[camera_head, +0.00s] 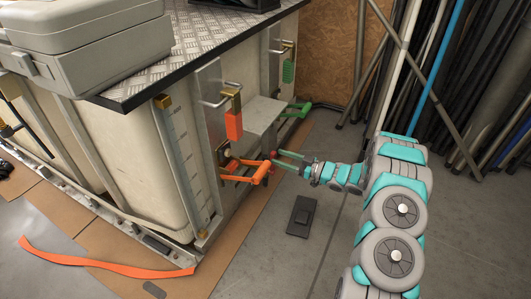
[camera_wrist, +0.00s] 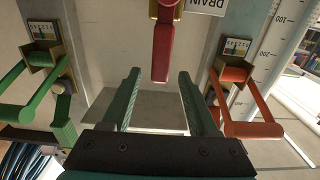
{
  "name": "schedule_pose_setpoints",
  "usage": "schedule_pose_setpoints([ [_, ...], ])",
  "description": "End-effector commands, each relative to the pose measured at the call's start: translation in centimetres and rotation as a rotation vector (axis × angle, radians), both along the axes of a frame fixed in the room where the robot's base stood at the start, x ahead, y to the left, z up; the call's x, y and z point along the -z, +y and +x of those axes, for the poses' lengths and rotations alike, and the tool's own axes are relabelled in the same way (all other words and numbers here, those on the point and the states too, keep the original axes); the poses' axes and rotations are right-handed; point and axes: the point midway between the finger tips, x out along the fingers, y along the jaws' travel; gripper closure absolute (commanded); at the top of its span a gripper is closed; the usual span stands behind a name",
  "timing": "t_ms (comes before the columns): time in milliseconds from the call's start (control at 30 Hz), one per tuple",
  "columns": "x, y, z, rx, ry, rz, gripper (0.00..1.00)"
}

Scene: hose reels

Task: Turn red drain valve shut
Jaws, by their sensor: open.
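The red drain valve handle (camera_wrist: 162,50) hangs downward from a brass fitting at the top of the wrist view, beside a white label (camera_wrist: 207,4) reading "DRAIN". In the head view a small red part (camera_head: 273,155) shows at my fingertips; the rest of the valve is hidden. My gripper (camera_head: 281,160) is open, with its two green fingers apart. In the wrist view the fingertips (camera_wrist: 158,74) lie to the left and right of the handle's lower end. I see no contact, and cannot tell how deep the handle sits between them.
An orange U-shaped handle (camera_wrist: 250,115) is close on the right in the wrist view, a green one (camera_wrist: 30,95) on the left. The tank (camera_head: 125,130) with its metal frame fills the left of the head view. A dark block (camera_head: 301,216) lies on otherwise open floor.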

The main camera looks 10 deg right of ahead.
Motion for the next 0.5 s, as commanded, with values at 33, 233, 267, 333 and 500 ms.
schedule_pose_setpoints([
  [33,0.1,0.7,0.4,-0.003,0.0,0.0,0.4],
  [233,0.1,3.3,2.2,-0.004,0.001,0.0,0.4],
  [267,0.1,3.6,2.4,-0.003,0.001,0.0,0.4],
  [333,0.1,4.2,3.0,-0.001,0.002,-0.001,0.4],
  [500,0.1,5.2,3.7,0.001,0.003,-0.002,0.4],
])
